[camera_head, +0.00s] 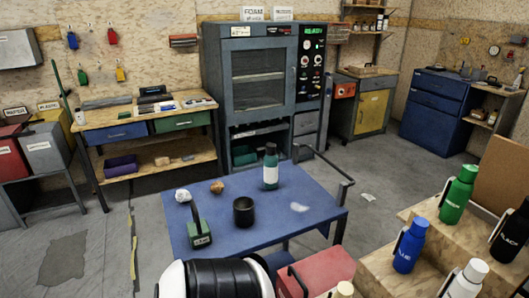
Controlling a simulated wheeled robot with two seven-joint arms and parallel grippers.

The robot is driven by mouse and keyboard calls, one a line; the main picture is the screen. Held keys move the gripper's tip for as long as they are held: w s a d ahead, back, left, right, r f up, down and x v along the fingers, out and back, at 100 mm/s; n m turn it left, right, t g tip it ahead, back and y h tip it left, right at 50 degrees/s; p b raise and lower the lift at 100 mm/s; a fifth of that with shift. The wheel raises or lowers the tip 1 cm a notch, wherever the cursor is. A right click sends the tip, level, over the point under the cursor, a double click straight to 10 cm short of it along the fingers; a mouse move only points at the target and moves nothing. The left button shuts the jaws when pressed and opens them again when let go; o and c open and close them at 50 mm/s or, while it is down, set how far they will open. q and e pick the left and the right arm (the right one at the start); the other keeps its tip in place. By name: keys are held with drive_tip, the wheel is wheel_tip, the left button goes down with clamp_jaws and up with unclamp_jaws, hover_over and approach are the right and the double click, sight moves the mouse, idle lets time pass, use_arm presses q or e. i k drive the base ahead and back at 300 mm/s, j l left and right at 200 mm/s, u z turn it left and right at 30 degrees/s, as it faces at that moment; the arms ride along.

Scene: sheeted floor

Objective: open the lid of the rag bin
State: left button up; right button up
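No bin has a label I can read as rag. A red box (318,272) with a flat top and a dark bar handle stands at the bottom edge, right of centre, close to the blue table. It may be the rag bin, but I cannot tell; its lower part is cut off by the frame. A red bin (10,160) and a grey bin (45,150) with small signs above them stand at the far left. Their tops appear closed. Neither of my grippers is in view.
The blue table (305,222) holds a dark bottle (270,167), a black cup (243,211), a green block (200,232) and crumpled scraps. Wooden steps (385,275) with labelled bottles are at the lower right. The floor (375,165) right of the table is mostly clear.

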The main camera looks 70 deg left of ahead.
sight(315, 276)
drive_tip(key=u, duration=1.8)
drive_tip(key=k+z, duration=0.6)
drive_tip(key=z, duration=0.15)
